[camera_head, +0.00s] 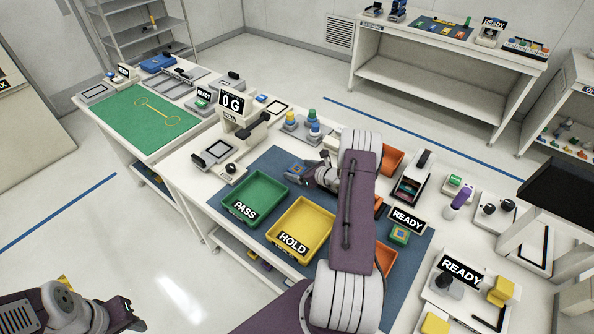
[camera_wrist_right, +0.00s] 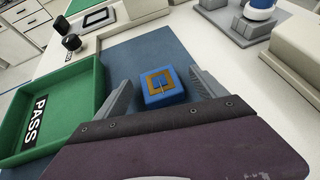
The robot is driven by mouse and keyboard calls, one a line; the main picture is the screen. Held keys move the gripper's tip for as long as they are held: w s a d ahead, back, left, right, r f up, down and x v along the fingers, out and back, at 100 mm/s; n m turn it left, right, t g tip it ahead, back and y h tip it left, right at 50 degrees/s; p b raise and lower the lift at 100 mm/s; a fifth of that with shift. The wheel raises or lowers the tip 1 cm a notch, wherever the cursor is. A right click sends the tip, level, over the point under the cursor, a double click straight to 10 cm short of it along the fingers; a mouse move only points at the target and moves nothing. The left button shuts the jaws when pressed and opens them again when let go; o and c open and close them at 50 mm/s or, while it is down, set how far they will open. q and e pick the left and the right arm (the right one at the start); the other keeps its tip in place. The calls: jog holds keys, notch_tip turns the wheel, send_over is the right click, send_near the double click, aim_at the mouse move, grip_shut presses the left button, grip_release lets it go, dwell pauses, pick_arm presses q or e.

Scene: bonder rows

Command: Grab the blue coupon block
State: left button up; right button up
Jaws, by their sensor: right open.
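The blue coupon block (camera_wrist_right: 165,97), with a gold square pattern on top, lies on the blue mat in the right wrist view. In the head view the block (camera_head: 297,168) is small, just beyond the tip of my right gripper (camera_head: 300,178). My right gripper (camera_wrist_right: 161,82) is open, with one grey finger on each side of the block in the wrist view. Gaps show between the fingers and the block. My left gripper (camera_head: 124,315) is at the bottom left of the head view, over the floor; its jaws are not clear.
A green PASS tray (camera_head: 255,198) and a yellow HOLD tray (camera_head: 300,230) stand beside the right arm on the blue mat (camera_head: 268,163). Orange bins (camera_head: 391,162) are partly hidden behind my arm. A white device with a sign (camera_head: 236,115) stands beyond the mat.

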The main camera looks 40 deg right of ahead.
aim_at(300, 170)
jog(key=shift+s, duration=0.1)
jog(key=c, duration=1.6)
jog(key=shift+r, duration=0.15)
jog(key=shift+r, duration=0.35)
notch_tip(300, 170, up, 3)
jog(key=shift+f+b, duration=0.15)
jog(key=shift+b, duration=0.25)
jog(key=w+d+r+b, duration=0.1)
jog(key=w+d+r, duration=0.1)
jog(key=d+r, duration=0.5)
jog(key=d, duration=0.4)
jog(key=shift+d+r+b, duration=0.25)
jog(key=shift+b, duration=0.1)
